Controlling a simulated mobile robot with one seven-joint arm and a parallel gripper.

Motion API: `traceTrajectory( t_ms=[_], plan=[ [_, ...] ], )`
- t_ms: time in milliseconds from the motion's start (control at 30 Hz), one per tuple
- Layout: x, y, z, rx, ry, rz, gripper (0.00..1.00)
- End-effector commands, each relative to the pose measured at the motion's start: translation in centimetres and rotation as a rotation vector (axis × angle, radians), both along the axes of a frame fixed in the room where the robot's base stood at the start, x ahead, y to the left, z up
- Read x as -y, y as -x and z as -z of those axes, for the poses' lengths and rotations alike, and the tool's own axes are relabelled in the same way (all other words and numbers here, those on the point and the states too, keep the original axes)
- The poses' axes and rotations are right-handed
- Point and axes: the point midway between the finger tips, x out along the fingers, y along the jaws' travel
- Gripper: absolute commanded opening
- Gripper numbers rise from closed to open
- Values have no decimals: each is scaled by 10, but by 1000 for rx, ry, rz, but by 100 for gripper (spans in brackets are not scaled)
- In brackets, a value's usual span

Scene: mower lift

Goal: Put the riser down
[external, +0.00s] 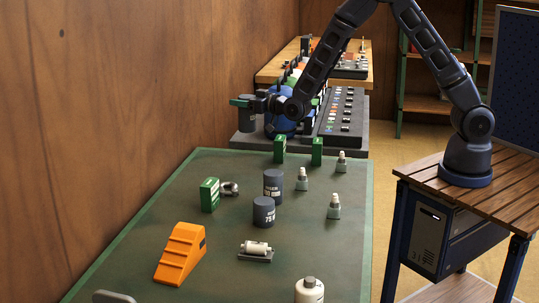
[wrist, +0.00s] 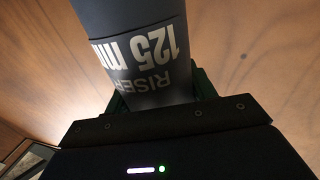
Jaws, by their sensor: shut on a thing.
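My gripper (external: 243,103) is shut on a dark grey riser (external: 246,119). In the wrist view the riser (wrist: 140,45) stands between the jaws, its white label reading "RISER 125 mm" upside down. In the external view it hangs upright beyond the green table, in front of the wood wall, over or near a dark grey platform (external: 245,141). I cannot tell whether its base touches the platform. Two other dark risers, a rear one (external: 273,180) and a front one reading 75 (external: 263,213), stand on the green table (external: 190,255).
The green table also holds an orange ramp (external: 180,253), green boxes (external: 209,194), a shackle (external: 229,188), small grey-white bottles (external: 334,208), a white roller (external: 256,248) and a white bottle (external: 309,291). A blue round object (external: 280,123) and a black rack (external: 342,112) stand right of the held riser.

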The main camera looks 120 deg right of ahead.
Motion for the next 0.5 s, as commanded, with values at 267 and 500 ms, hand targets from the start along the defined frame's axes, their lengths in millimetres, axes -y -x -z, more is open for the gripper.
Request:
traceTrajectory(
  t_ms=[267,500],
  plan=[
    [0,0,-44,2,3,0,20],
    [-4,-2,-58,2,1,16,20]
  ],
)
